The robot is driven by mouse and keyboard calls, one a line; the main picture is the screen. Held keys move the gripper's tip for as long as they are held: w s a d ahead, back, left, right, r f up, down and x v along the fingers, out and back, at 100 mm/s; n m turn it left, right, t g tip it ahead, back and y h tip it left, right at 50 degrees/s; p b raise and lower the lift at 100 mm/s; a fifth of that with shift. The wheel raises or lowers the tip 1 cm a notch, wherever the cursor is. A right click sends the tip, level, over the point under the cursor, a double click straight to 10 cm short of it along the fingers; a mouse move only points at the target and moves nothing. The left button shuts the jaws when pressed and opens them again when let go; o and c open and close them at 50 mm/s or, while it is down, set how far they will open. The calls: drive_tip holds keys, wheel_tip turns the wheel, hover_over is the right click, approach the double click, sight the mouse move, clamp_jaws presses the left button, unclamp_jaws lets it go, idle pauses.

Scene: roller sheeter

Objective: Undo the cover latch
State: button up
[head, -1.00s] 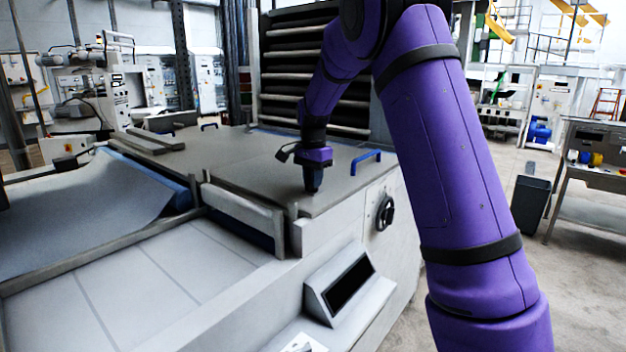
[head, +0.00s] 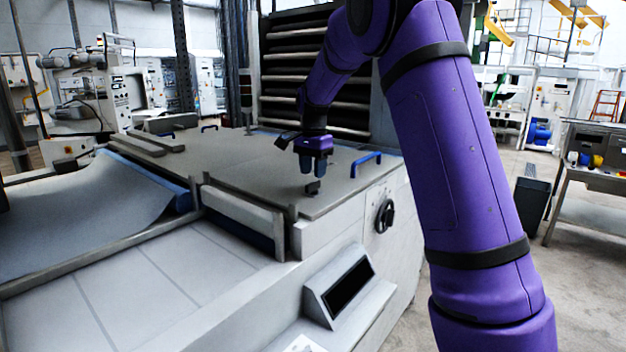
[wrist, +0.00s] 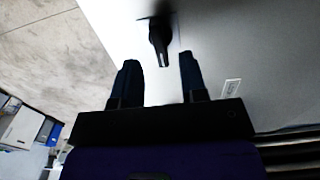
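The cover latch (head: 313,187) is a small dark piece on the flat grey cover (head: 235,160), near its front right corner. In the wrist view the latch (wrist: 159,42) is a black knob with a light mark near its end, lying beyond the fingertips. My gripper (head: 313,172) is just above the latch in the head view, pointing down. In the wrist view my gripper (wrist: 158,70) has its two dark fingers spread apart with nothing between them. The latch is roughly in line with the gap and appears clear of both fingers.
A blue handle (head: 366,163) stands on the cover to the right of my gripper. A black handwheel (head: 384,216) is on the side panel below. A tilted control box (head: 347,287) juts out at the front. A small white label (wrist: 231,88) is near the latch.

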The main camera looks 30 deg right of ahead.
sight(313, 183)
wheel_tip(313, 183, up, 7)
idle(0.3)
idle(0.7)
drive_tip(key=s+a+r+n+t, duration=0.1)
drive_tip(key=s+a+r+n, duration=0.1)
drive_tip(key=s, duration=0.5)
drive_tip(key=s+a+r+n+t, duration=0.1)
drive_tip(key=s+a+r+n, duration=0.15)
drive_tip(key=s, duration=0.45)
drive_tip(key=s+a+r+n+t, duration=0.1)
drive_tip(key=s+r+n, duration=0.15)
drive_tip(key=s, duration=0.55)
drive_tip(key=s+a+f+n+t, duration=0.1)
drive_tip(key=s+a+f+n, duration=0.1)
drive_tip(key=s, duration=0.6)
drive_tip(key=s+a+f+n+t, duration=0.1)
drive_tip(key=s+f+n, duration=0.3)
drive_tip(key=s, duration=0.5)
drive_tip(key=shift+s+a+f+n, duration=0.15)
drive_tip(key=shift+a+f+n, duration=0.25)
drive_tip(key=shift+a, duration=0.2)
